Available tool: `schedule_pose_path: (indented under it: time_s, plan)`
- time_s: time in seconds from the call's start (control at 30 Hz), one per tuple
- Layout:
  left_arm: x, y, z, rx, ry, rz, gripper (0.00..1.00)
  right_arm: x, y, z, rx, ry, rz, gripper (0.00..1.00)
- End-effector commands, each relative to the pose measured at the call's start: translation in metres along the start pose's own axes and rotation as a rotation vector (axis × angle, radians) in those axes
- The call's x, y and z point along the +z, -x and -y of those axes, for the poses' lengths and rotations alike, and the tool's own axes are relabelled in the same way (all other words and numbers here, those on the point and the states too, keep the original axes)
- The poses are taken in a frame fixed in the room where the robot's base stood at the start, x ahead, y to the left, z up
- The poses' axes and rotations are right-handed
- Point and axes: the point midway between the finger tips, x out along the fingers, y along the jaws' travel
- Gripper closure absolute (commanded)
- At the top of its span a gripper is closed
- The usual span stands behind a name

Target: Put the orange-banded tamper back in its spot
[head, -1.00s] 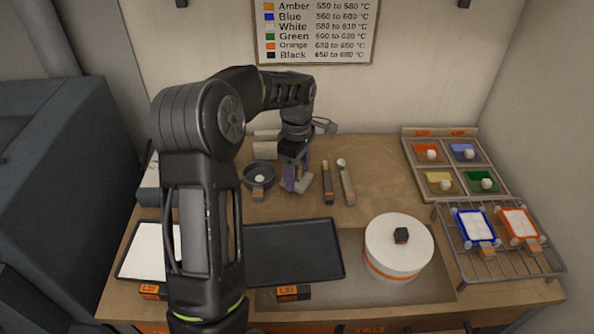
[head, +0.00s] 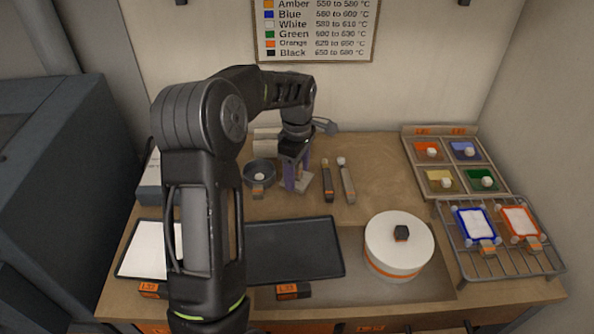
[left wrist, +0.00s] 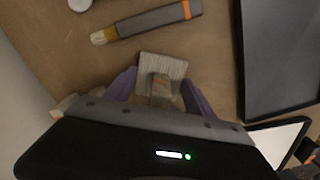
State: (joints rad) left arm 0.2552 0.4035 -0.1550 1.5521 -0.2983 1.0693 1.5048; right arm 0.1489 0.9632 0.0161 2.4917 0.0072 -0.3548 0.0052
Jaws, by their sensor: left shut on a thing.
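My left gripper (head: 296,178) has its purple fingers shut on the tamper, low over the back middle of the bench. In the left wrist view the tamper (left wrist: 162,87) is a small greyish block between the fingers. A pale grey square plate (left wrist: 163,66) shows around it; I cannot tell whether this is the tamper's foot or a separate pad. The plate's edge also shows beside the fingers in the head view (head: 304,182). The orange band is not clear, and I cannot tell whether the tamper touches the bench. My right gripper is not in view.
A dark bowl (head: 260,174) stands just left of the gripper. Two slim tools, one dark (head: 327,183) and one grey (head: 347,184), lie just right. A black tray (head: 292,253) lies in front. A white drum (head: 398,245) and wire rack (head: 505,262) stand right.

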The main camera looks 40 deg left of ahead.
Motion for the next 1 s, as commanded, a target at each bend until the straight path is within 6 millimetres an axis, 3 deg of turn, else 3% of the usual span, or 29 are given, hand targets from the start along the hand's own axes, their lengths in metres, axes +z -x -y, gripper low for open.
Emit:
schedule_pose_path:
  time_s: [0.97,1.0]
  plan:
    - [0.0000,-0.0060,0.0000,0.000,0.000,0.000,0.69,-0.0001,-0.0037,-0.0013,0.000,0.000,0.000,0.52]
    - [-0.0001,-0.0056,-0.0001,0.000,0.000,0.000,0.34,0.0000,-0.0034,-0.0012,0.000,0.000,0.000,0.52]
